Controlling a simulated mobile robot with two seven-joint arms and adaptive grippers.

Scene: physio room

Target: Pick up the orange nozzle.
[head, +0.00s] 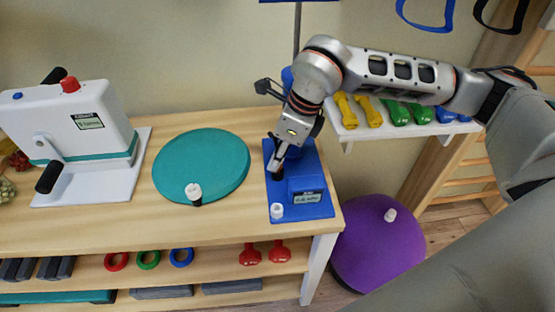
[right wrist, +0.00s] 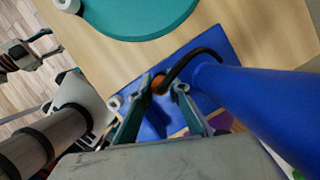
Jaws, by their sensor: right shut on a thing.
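The orange nozzle (right wrist: 159,84) shows in the right wrist view as a small orange end on a black curved hose (right wrist: 195,57). My right gripper (right wrist: 165,89) is shut on it, a finger on each side. In the head view my right gripper (head: 276,158) points down over the blue base (head: 314,211), beside the labelled blue block (head: 306,190). The nozzle's orange is hidden there behind dark fingers. What looks like my left gripper (right wrist: 45,48) shows small at the left of the right wrist view, too unclear to judge.
A teal disc (head: 215,158) with a white-topped peg (head: 194,193) lies left of the base. A white cup (head: 277,210) stands on the base's front corner. A blue column (right wrist: 260,105) rises close to my right gripper. A white machine (head: 90,125) stands farther left.

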